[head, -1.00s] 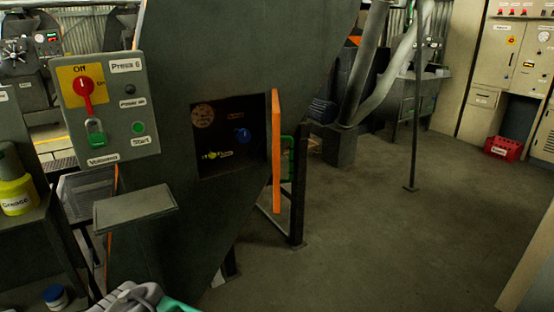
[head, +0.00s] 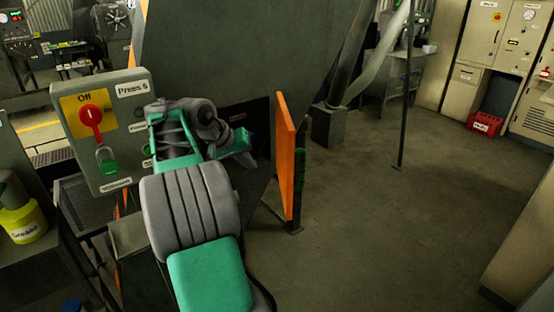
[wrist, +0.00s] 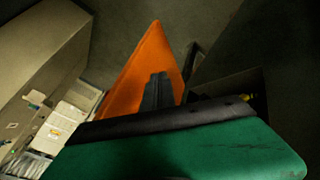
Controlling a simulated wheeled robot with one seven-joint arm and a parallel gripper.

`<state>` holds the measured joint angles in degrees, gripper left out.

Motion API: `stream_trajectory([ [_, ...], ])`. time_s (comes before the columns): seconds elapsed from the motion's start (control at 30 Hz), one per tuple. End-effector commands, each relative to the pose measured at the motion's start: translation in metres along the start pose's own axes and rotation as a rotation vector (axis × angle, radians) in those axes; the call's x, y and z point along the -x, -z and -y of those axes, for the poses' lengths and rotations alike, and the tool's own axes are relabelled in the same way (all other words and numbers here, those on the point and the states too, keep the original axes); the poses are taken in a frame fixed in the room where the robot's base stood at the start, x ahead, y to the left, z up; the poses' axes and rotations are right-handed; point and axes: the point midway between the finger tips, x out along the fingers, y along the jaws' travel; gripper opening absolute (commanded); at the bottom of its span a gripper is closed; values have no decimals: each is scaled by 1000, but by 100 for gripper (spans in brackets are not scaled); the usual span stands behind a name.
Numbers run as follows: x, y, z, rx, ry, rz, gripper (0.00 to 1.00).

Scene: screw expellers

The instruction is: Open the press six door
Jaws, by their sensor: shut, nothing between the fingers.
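The press six door is an orange panel (head: 287,155) standing out from the right edge of a dark square opening (head: 262,118) in the dark press body. It stands open, seen nearly edge-on in the head view. My arm covers most of the opening. My gripper (wrist: 157,88) is shut and empty in the wrist view, its dark fingers in front of the orange door face (wrist: 152,60). I cannot tell whether they touch it. In the head view the fingertips are hidden or too dark to make out, left of the door.
A grey control box (head: 104,130) labelled Press 6, with a red switch and green padlock, is close left of my arm. A yellow grease container (head: 20,218) is at far left. A thin post (head: 404,100) stands right, with clear floor (head: 370,220) around it.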

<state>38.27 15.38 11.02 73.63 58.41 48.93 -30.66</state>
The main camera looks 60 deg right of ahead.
Motion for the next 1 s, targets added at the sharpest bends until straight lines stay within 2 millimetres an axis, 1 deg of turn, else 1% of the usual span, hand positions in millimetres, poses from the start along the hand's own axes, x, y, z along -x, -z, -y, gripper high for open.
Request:
stream_trajectory([
  [0.03,-4,2,-6,-12,-12,6,0],
  [0.17,-19,1,-7,-17,-17,7,0],
  [0.57,-102,1,-8,-16,-14,8,0],
  [0.7,-112,2,-30,-20,-13,4,0],
  [0.8,-118,1,-39,-18,-12,5,0],
  [1.0,-121,1,-42,-15,-11,3,0],
])
